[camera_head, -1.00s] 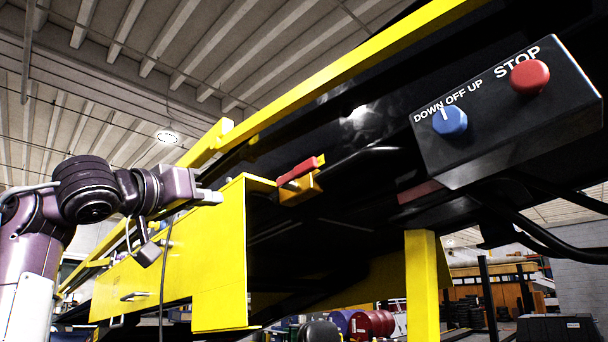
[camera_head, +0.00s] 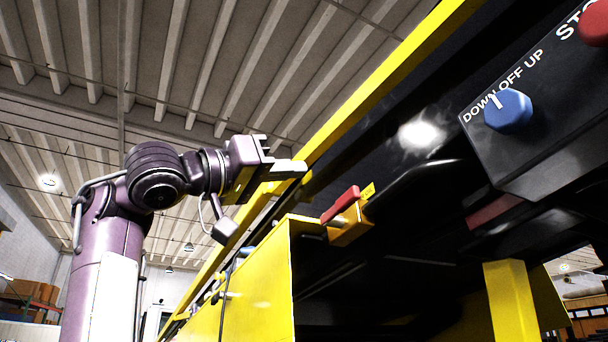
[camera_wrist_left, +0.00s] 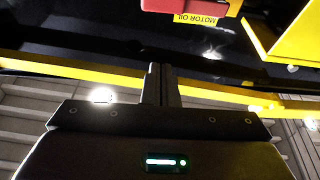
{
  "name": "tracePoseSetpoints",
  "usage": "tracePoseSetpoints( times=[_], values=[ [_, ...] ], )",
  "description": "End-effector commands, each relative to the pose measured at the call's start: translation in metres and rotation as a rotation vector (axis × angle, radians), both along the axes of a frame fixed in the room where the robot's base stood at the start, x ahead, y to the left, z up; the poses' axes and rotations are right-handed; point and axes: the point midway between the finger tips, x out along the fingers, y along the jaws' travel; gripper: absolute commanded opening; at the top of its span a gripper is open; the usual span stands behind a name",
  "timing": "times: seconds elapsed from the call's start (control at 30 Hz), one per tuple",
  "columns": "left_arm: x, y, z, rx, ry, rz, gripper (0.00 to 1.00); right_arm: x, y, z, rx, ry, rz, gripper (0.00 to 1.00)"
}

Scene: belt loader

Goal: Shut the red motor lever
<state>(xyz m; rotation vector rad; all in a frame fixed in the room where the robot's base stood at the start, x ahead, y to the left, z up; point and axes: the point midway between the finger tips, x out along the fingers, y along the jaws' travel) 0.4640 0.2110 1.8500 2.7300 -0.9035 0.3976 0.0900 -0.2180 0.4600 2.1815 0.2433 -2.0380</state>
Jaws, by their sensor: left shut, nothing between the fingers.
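The red motor lever (camera_head: 341,204) sits on a yellow bracket (camera_head: 350,225) on the belt loader's side, in the middle of the head view. It slants up to the right. In the left wrist view the red lever (camera_wrist_left: 184,5) shows at the top edge, partly cut off, beside a yellow "MOTOR OIL" label (camera_wrist_left: 195,19). My left gripper (camera_head: 300,168) is shut and empty, up and to the left of the lever and apart from it. Its closed fingers (camera_wrist_left: 160,85) point towards the dark machine side in the wrist view. My right gripper is not in view.
A yellow rail (camera_head: 375,95) runs diagonally close behind my left gripper. A yellow panel (camera_head: 265,285) stands below it. A black control box (camera_head: 540,140) with a blue knob (camera_head: 508,110) and a red stop button (camera_head: 596,24) is at the right.

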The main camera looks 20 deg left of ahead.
Motion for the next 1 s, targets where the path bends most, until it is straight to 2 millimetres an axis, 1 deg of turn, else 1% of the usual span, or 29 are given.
tracePoseSetpoints(
  times=[0.03,0.23,0.4,0.43,0.47,0.5,0.63,0.8,1.0],
  values=[
    [0.008,-0.006,0.007,0.002,0.004,-0.002,0.00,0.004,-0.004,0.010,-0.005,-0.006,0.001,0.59],
    [0.040,-0.029,0.023,0.002,0.004,-0.001,0.00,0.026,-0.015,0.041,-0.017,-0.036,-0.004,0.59],
    [0.068,-0.049,0.035,0.002,0.005,-0.001,0.00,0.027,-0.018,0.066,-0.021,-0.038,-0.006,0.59],
    [0.072,-0.051,0.033,0.002,0.003,-0.001,0.00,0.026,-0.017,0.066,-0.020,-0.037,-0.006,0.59],
    [0.069,-0.050,0.022,0.001,-0.001,-0.001,0.00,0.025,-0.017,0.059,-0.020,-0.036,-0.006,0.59],
    [0.068,-0.050,0.015,0.001,0.000,0.000,0.00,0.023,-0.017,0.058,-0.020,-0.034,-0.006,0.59],
    [0.066,-0.051,0.001,0.001,-0.001,0.000,0.00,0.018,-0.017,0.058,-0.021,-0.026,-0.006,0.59],
    [0.065,-0.052,-0.009,0.000,0.000,0.000,0.00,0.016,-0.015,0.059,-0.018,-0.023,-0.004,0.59],
    [0.064,-0.052,-0.011,0.000,0.000,0.001,0.00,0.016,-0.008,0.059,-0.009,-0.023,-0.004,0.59]
  ],
)
